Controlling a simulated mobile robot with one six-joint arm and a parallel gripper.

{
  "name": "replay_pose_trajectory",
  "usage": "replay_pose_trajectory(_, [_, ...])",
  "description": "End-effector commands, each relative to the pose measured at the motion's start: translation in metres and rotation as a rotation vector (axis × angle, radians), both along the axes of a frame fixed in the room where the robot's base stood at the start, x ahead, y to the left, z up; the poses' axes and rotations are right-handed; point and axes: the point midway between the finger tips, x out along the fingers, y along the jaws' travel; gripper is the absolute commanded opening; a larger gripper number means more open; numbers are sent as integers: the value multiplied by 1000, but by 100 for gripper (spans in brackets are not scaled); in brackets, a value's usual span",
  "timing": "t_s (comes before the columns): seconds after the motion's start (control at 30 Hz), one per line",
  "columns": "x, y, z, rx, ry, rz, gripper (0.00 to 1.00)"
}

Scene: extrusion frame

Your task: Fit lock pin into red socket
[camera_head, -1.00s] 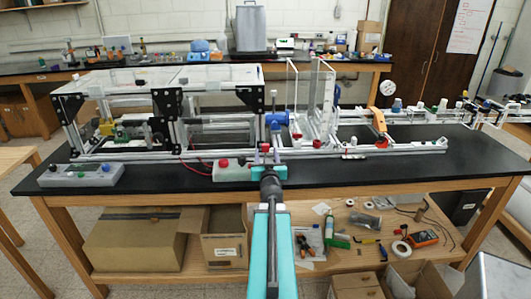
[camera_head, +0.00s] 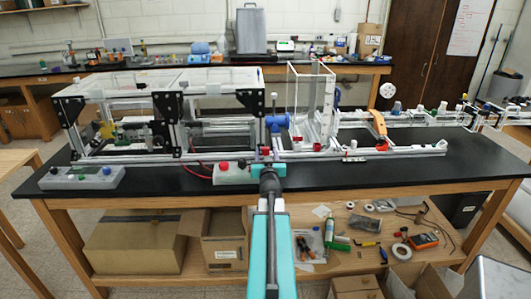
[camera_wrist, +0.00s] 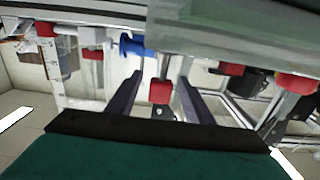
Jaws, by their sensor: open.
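My gripper (camera_wrist: 159,79) is open; its two dark fingers reach forward in the wrist view. In the head view my gripper (camera_head: 265,155) is at the front rail of the extrusion frame, right of the red-button box. A small red block (camera_wrist: 160,92) shows between the fingers, with visible gaps on both sides. I cannot tell whether it is the lock pin's head or the red socket. A blue knobbed part (camera_wrist: 135,46) lies beyond the left finger; a blue part (camera_head: 277,123) also stands above my gripper in the head view.
A light metal rail (camera_wrist: 235,42) crosses the top of the wrist view, close above the fingers. Other red pieces (camera_wrist: 298,83) sit at the right. A control box with a red button (camera_head: 231,172) is left of my gripper. Clear panels (camera_head: 311,100) stand behind it.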

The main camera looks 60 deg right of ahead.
Motion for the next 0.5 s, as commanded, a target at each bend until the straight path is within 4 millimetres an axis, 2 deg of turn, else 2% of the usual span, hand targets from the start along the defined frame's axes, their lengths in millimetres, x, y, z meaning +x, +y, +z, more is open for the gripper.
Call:
replay_pose_trajectory(0.3, [17,-23,3,1,-1,0,47])
replay_pose_trajectory(0.5, [23,-31,3,0,0,0,47])
